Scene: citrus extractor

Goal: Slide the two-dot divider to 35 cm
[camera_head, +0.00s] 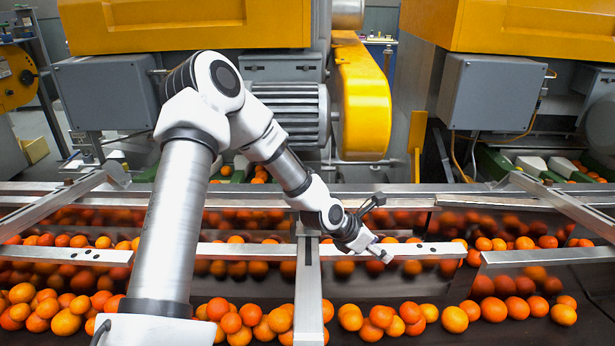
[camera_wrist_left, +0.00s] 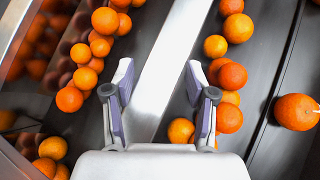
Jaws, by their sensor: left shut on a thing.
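My left gripper (camera_head: 384,254) reaches down onto a flat metal divider (camera_head: 432,250) over the orange conveyor. In the left wrist view, the fingers of the left gripper (camera_wrist_left: 158,82) stand on either side of the bare metal divider (camera_wrist_left: 172,50), which runs slantwise between them. The gripper is shut on this divider. My right gripper is out of view.
Oranges (camera_head: 380,318) lie in rows along the dark belt on both sides of the dividers. A metal crossbar (camera_head: 308,295) stands left of the gripper. Another divider (camera_head: 550,256) lies at the right. Yellow machines (camera_head: 180,25) and a motor (camera_head: 290,112) stand behind the conveyor.

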